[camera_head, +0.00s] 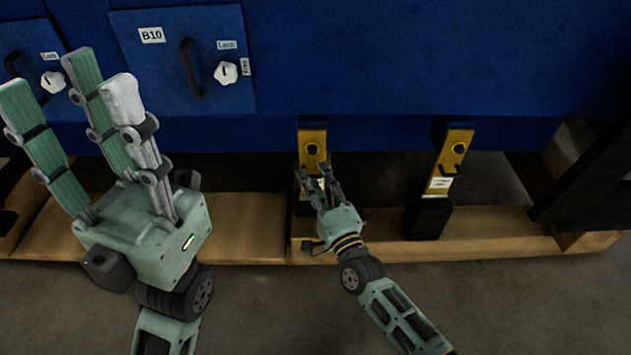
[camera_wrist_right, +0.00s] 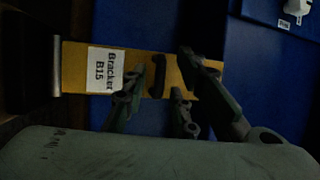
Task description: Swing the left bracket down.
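The left bracket (camera_head: 312,148) is a yellow plate with a dark knob, standing upright against the lower edge of the blue engine body. In the right wrist view the bracket (camera_wrist_right: 75,68) carries a white label reading "Bracket B15" and a dark raised handle (camera_wrist_right: 157,76). My right gripper (camera_head: 320,182) is in front of the bracket's lower part and hides some of it. Its fingers (camera_wrist_right: 160,82) are spread either side of the handle; contact cannot be told. My left gripper (camera_head: 68,88) is open and empty, raised at the left, away from the bracket.
A second yellow bracket (camera_head: 453,155) stands upright to the right above a black block (camera_head: 428,218). A blue panel labelled B10 (camera_head: 180,65) has a handle and white lock knob. A wooden beam (camera_head: 480,243) runs along the bottom, with clear floor before it.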

